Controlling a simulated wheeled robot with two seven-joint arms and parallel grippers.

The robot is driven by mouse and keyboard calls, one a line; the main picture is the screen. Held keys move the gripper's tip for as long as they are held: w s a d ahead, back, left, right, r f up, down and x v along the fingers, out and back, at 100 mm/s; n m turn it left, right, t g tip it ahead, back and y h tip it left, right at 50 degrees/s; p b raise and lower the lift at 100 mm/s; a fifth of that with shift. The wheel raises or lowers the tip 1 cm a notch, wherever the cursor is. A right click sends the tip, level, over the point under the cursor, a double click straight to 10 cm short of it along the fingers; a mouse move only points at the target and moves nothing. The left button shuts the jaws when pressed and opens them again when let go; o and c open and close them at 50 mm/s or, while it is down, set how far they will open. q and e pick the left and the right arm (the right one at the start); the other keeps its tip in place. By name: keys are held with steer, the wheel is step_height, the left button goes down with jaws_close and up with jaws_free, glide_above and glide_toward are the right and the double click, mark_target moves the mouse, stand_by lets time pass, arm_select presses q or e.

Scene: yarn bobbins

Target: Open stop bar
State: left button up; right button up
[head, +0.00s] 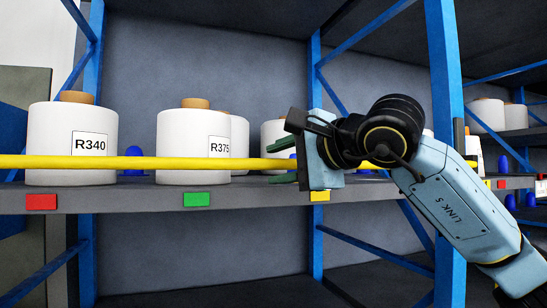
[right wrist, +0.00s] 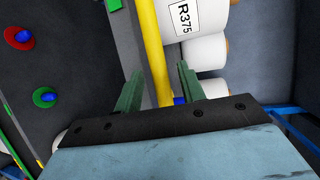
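The stop bar (head: 130,163) is a long yellow rod running level across the front of the shelf, in front of the bobbins. It also shows in the right wrist view (right wrist: 155,50), passing between my fingers. My right gripper (head: 283,162) is at the bar, to the right of the R375 bobbin. Its green fingers are apart, one above and one below the bar, with visible gaps in the right wrist view (right wrist: 158,88). My left gripper is not in view.
White bobbins R340 (head: 60,130) and R375 (head: 182,135) stand on the grey shelf (head: 120,198) behind the bar, with more behind. Red (head: 41,202), green (head: 197,200) and yellow labels mark the shelf edge. A blue upright (head: 447,60) stands right, behind my arm.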

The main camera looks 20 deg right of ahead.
steer(key=shift+x, duration=1)
jaws_close()
